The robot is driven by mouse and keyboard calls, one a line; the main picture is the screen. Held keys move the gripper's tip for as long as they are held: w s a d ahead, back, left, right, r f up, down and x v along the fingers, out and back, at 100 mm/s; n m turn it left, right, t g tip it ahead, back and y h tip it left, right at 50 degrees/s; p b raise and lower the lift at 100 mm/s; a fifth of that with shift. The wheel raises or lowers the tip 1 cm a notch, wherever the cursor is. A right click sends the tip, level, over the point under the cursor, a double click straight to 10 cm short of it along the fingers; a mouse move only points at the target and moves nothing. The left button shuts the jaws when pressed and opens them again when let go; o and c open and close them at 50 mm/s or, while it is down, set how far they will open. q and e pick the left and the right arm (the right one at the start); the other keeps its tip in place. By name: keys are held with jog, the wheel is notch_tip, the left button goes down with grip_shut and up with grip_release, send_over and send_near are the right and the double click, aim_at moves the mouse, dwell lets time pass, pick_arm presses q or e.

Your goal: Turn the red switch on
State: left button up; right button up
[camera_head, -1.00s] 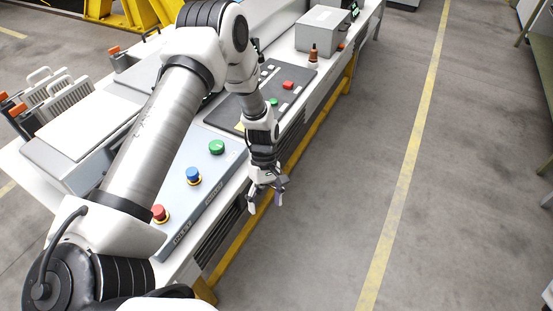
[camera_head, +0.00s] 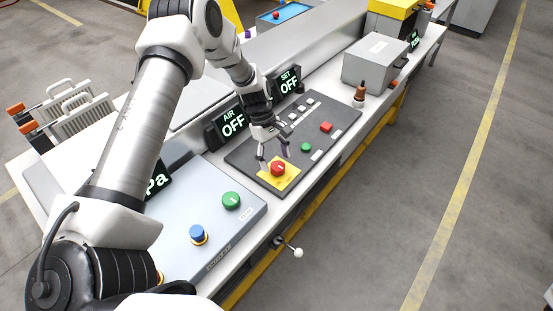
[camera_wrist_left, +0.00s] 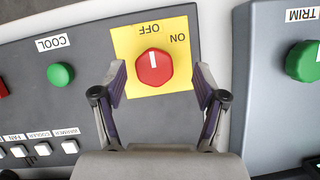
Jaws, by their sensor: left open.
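The red switch (camera_head: 278,168) is a round knob on a yellow plate (camera_head: 290,177) set in a dark control panel (camera_head: 240,157). In the left wrist view the red switch (camera_wrist_left: 153,67) has a white line, and the plate reads OFF and ON, upside down. The line points toward OFF. My left gripper (camera_head: 273,158) is open just above the switch. My right gripper is not in view.
A green button (camera_head: 306,147) and a red button (camera_head: 326,127) sit on the same panel. Displays reading AIR OFF (camera_head: 232,123) and SET OFF (camera_head: 289,82) stand behind. A white-tipped lever (camera_head: 298,252) juts out in front.

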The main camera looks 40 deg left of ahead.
aim_at(276, 163)
pick_arm(q)
jog(key=f, duration=0.1)
jog(key=w+f, duration=0.1)
jog(key=f, duration=0.1)
jog(key=shift+a, duration=0.15)
jog(key=shift+s+d+r, duration=0.25)
jog(key=shift+c, duration=1)
jog(key=shift+r, duration=0.1)
jog(key=c, duration=0.9)
jog(key=shift+c, duration=0.2)
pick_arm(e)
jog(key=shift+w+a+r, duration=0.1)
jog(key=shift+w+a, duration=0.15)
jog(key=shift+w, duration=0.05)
